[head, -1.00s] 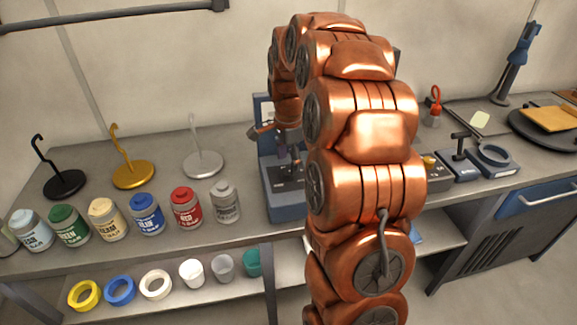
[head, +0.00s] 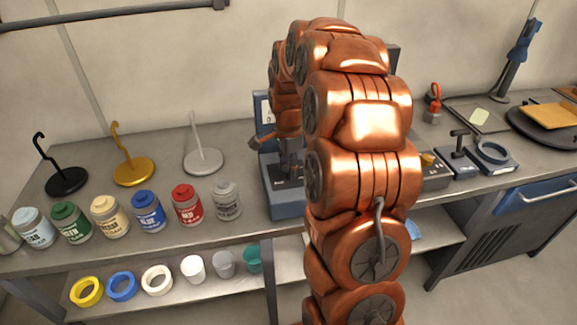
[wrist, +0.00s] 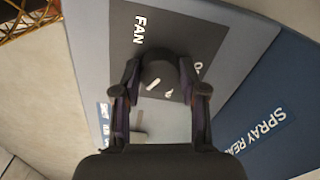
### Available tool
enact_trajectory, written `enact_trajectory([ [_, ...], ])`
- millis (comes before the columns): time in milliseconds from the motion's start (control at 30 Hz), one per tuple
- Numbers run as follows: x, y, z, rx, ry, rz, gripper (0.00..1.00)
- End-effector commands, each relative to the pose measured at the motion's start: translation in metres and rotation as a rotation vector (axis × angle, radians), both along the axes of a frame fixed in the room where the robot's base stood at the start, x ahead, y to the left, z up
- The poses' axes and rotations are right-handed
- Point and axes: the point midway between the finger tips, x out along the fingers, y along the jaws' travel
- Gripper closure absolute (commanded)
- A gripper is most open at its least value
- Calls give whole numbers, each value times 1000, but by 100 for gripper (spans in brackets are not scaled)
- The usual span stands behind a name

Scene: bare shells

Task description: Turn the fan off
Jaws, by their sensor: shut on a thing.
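The fan control is a round dark knob (wrist: 158,72) with a pale pointer mark. It sits on a dark plate (wrist: 180,25) lettered "FAN", with more lettering partly hidden at the right. My gripper (wrist: 160,85) has one finger on each side of the knob and is shut on it. In the head view my gripper (head: 290,165) is low over the blue-grey control box (head: 287,208), partly hidden by my copper arm. The knob cannot be made out in the head view. The pointer's exact setting is hard to read.
A blue panel lettered "SPRAY REA..." (wrist: 262,130) lies right of the plate. A small grey part (wrist: 140,132) sits below the knob. Several bottles and jars (head: 148,212) and hooked stands (head: 203,160) stand left of the box. Dark fixtures (head: 460,160) stand right of my arm.

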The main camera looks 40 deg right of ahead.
Motion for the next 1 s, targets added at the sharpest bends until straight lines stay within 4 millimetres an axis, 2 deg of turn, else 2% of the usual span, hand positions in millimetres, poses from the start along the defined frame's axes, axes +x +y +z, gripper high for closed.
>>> enact_trajectory([
  [33, 0, 0, 0, 0, 0, 0, 73],
  [233, 0, 0, 0, 0, 1, 0, 93],
  [567, 0, 0, -2, 0, 1, 54, 93],
  [1000, 0, 1, -5, 1, 0, 394, 93],
])
